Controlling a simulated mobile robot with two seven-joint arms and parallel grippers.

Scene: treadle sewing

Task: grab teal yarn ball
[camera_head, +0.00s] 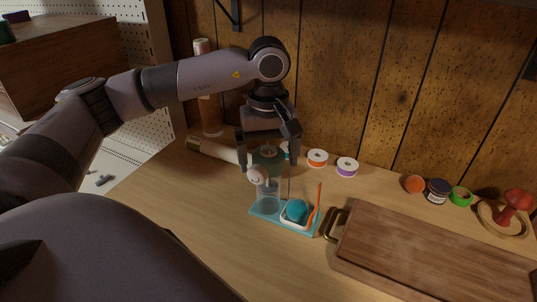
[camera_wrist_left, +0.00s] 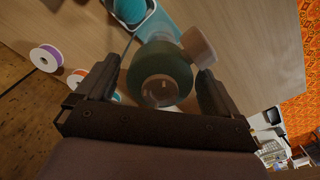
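A teal ball (camera_head: 296,210), the yarn ball, sits in a small white dish (camera_head: 297,224) on the right of a teal base plate (camera_head: 264,213). It shows partly at the top edge of the left wrist view (camera_wrist_left: 131,9). A winder-like device with a dark green round top (camera_wrist_left: 158,72) and a pale knob (camera_head: 256,175) stands on the plate's left. My left gripper (camera_head: 268,154) points down over this device, its fingers apart on either side of the green top, with nothing visibly gripped. It is above and left of the teal ball. My right gripper is not in view.
An orange stick (camera_head: 317,203) stands beside the dish. Orange (camera_head: 317,158) and purple (camera_head: 347,166) spools lie behind. A wooden board (camera_head: 430,250) with a brass handle (camera_head: 332,221) is to the right. A pale roll (camera_head: 215,150) lies left. The table's front left is clear.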

